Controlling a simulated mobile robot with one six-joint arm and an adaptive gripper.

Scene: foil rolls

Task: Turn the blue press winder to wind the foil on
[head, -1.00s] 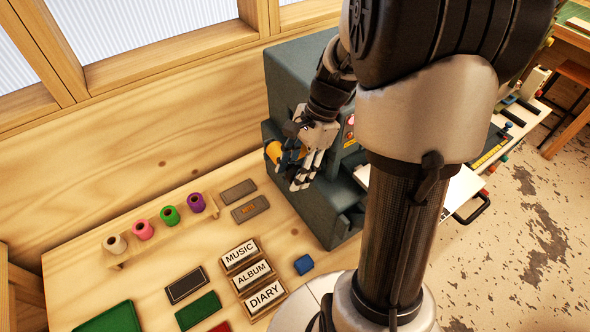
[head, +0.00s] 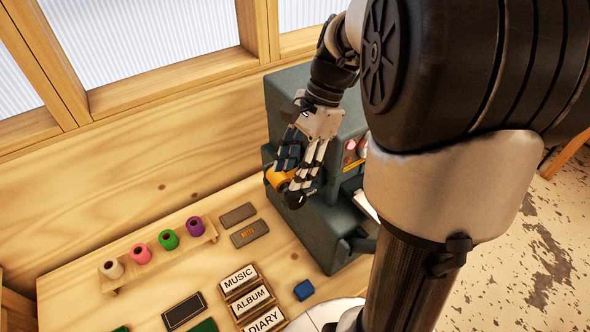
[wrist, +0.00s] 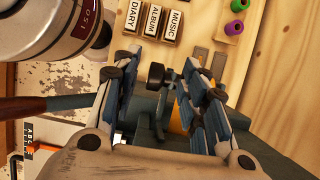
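The blue-grey press (head: 318,225) stands against the wooden back panel. An orange cylinder (head: 275,180) sits at its left side, partly hidden by my fingers. My gripper (head: 287,186) is at that side of the press, with its fingers apart. In the wrist view my gripper (wrist: 155,74) is open, and a dark round knob (wrist: 157,75) shows in the gap between the fingers. The orange cylinder (wrist: 177,120) is mostly behind the right finger there. I cannot tell whether either finger touches the knob or the cylinder.
A rack holds white, pink, green and purple spools (head: 168,239). Two grey bars (head: 237,214) lie beside it. Blocks marked MUSIC, ALBUM and DIARY (head: 251,298) and a small blue block (head: 303,290) lie in front of the press. Bare bench shows between the rack and the blocks.

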